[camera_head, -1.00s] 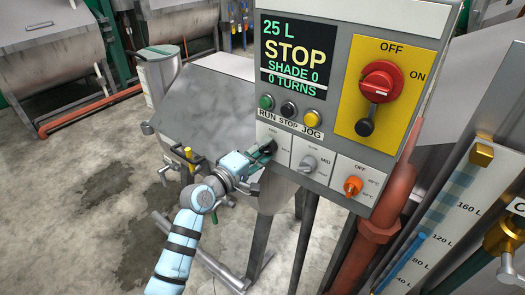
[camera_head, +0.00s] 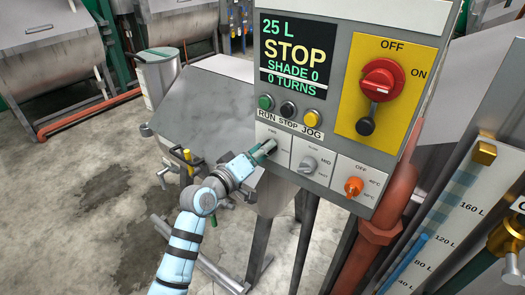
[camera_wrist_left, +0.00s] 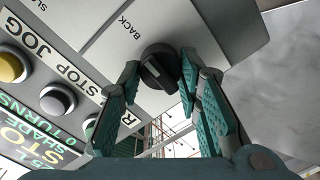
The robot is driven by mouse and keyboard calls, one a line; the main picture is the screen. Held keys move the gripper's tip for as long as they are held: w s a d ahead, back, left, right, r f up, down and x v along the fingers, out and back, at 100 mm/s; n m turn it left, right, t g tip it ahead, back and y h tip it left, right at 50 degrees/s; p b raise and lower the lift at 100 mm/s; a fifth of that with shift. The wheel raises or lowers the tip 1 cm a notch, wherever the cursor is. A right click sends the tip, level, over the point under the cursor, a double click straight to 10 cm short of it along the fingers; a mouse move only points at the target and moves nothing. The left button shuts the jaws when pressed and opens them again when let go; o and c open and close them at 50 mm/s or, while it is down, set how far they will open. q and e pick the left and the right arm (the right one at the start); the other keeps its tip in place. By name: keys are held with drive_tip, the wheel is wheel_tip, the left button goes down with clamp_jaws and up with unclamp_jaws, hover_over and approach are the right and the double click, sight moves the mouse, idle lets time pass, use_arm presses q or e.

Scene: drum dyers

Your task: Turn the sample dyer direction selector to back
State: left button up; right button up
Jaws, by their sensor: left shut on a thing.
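The direction selector is a round black knob (camera_wrist_left: 160,67) on a pale plate, seen in the left wrist view with the word BACK printed near it. A raised grip bar crosses its face at a slant. My left gripper (camera_wrist_left: 159,66) has its two green fingers on either side of the knob, shut on it. In the head view my left gripper (camera_head: 264,150) reaches the leftmost plate of the panel's lower row and mostly hides the knob. Where the pointer stands against the labels is hard to tell. My right gripper is not in view.
The grey control panel (camera_head: 341,45) shows STOP and 0 TURNS. RUN, STOP and JOG buttons (camera_head: 288,109) sit just above the gripper. A grey selector (camera_head: 308,164), an orange knob (camera_head: 353,186) and a red main switch (camera_head: 381,80) are to the right.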

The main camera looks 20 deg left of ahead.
use_arm(q)
drive_tip(key=shift+f, duration=0.1)
drive_tip(key=o, duration=1.1)
drive_tip(key=shift+o, duration=0.2)
drive_tip(key=v, duration=1.2)
drive_tip(key=shift+d, duration=0.1)
